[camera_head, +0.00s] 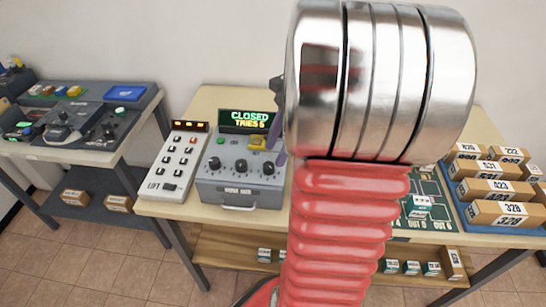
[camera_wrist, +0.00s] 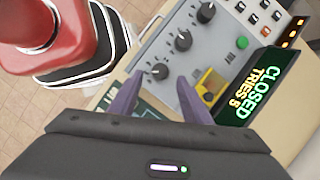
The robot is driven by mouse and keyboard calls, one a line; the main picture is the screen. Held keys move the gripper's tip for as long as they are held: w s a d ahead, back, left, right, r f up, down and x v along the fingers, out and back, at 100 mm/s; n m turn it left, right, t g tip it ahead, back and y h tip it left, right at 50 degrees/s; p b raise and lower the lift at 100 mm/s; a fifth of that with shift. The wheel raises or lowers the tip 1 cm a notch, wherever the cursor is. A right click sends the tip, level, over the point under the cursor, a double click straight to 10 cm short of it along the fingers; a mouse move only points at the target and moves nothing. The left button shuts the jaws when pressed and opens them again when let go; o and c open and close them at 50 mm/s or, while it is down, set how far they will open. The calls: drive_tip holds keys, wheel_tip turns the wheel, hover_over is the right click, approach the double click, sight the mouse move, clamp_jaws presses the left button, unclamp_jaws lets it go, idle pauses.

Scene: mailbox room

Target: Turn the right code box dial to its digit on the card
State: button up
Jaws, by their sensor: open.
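The grey code box (camera_head: 238,189) stands on the table with three black dials in a row. Its right dial (camera_head: 267,168) also shows in the wrist view (camera_wrist: 160,71), between my fingertips and apparently beyond them; contact cannot be told. The middle dial (camera_wrist: 183,40) and left dial (camera_wrist: 206,12) lie farther up. The display (camera_wrist: 258,88) reads CLOSED, TRIES 5. My gripper (camera_wrist: 158,79) is open, with purple fingers on either side of the right dial. In the head view, my arm hides most of it. I cannot make out a card with digits.
A green button (camera_wrist: 242,42) and a yellow part (camera_wrist: 209,84) sit near the display. The LIFT keypad (camera_head: 177,165) stands close left of the box. Boxes with numbers (camera_head: 505,213) fill a blue tray at right. Another table (camera_head: 100,150) stands at left.

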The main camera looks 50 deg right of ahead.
drive_tip(key=v, duration=0.9)
drive_tip(key=shift+s+d, duration=0.1)
idle(0.3)
drive_tip(key=a+f+n+h, duration=0.3)
drive_tip(key=a+f+n, duration=0.2)
drive_tip(key=n, duration=0.4)
drive_tip(key=s+a+r+n+t+h, duration=0.1)
drive_tip(key=a+n+t, duration=0.3)
drive_tip(key=a+n, duration=0.9)
drive_tip(key=s+a+r, duration=0.1)
drive_tip(key=a, duration=1)
drive_tip(key=shift+a, duration=0.35)
